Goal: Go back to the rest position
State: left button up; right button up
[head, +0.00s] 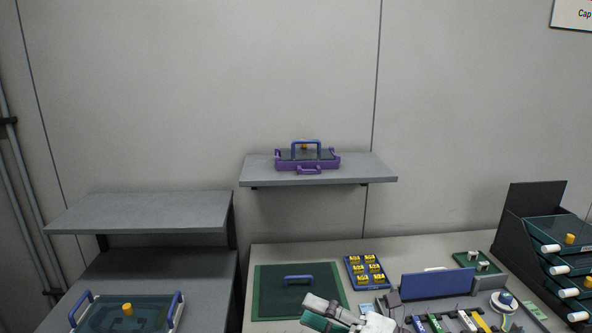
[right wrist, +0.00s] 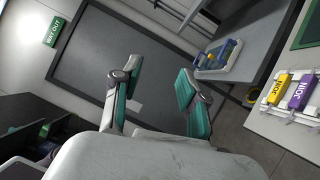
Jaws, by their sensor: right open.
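My right gripper (head: 322,313) shows at the bottom of the head view, over the front part of the worktable. In the right wrist view the gripper (right wrist: 158,88) has its two teal-padded fingers spread apart with nothing between them. My left gripper is in neither view.
The worktable (head: 375,247) holds a green mat (head: 268,307), a blue tray of yellow blocks (head: 353,279) and a blue panel (head: 437,284). A purple case (head: 291,166) sits on the wall shelf (head: 362,169). A dark rack (head: 517,224) stands at right. The left shelf (head: 150,211) is bare.

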jog(key=w+d+m+t+h, duration=0.2)
jog(key=d+m+t+h, duration=0.9)
jog(key=m, duration=0.7)
jog(key=s+d+f+m+g+h, duration=0.25)
jog(key=d+f+m+h, duration=0.2)
jog(key=f, duration=0.25)
jog(key=s+d+f+m+g+h, duration=0.2)
jog(key=s+d+f+m+h, duration=0.15)
jog(key=f+m, duration=0.3)
jog(key=s+a+f+m+g+y, duration=0.1)
jog(key=s+f+g, duration=0.45)
jog(key=s, duration=0.45)
jog(key=s+a+f+m+g, duration=0.1)
jog(key=s+f+g, duration=0.5)
jog(key=s, duration=0.4)
notch_tip(320, 180, down, 30)
jog(key=s+r+g, duration=0.1)
jog(key=s, duration=0.1)
jog(key=s+d+f+g, duration=0.1)
jog(key=s+d+f, duration=0.2)
jog(key=s+f, duration=1.1)
jog(key=shift+s+f, duration=0.2)
jog(key=shift+s, duration=0.75)
